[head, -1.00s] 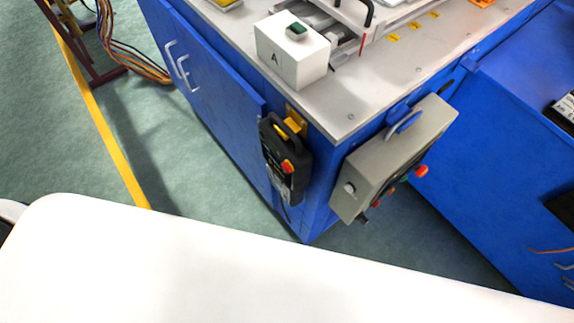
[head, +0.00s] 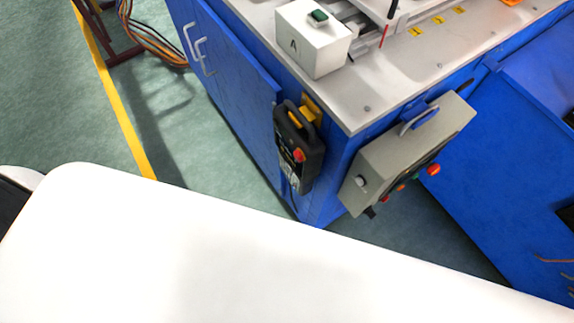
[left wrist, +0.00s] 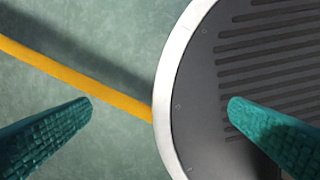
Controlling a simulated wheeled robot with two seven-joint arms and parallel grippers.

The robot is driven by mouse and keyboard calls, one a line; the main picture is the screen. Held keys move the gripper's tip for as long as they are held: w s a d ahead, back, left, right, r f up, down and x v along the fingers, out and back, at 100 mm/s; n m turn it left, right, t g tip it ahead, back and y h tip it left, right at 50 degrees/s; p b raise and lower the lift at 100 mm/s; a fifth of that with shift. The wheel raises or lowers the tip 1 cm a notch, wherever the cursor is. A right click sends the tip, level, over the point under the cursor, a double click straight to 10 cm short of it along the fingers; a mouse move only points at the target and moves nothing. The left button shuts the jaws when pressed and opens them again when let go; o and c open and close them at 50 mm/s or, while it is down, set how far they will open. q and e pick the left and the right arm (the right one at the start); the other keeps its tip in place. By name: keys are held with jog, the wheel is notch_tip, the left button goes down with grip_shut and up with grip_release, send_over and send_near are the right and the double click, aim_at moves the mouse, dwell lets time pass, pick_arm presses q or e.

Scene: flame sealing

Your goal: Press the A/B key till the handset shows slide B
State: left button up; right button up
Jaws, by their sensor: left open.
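The black handset (head: 298,150) hangs from a yellow hook on the corner of the blue cabinet in the head view. It has a red button near its middle and smaller keys below; its display is too small to read. A white box (head: 312,42) marked A, with a green button on top, sits on the cabinet's grey top. My left gripper (left wrist: 160,110) shows only in the left wrist view, its two teal fingers wide apart and empty. It is over the floor and a dark ribbed round surface. My right gripper is in neither view.
A grey control box (head: 408,155) with red and green buttons juts from the cabinet's right side. The blue cabinet (head: 235,85) has handles on its left face. A yellow floor line (head: 125,120) and cables (head: 150,45) lie left. Open floor is left of the cabinet.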

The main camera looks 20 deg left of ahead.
pick_arm(q)
jog(key=shift+c, duration=0.2)
grip_shut()
dwell(1.4)
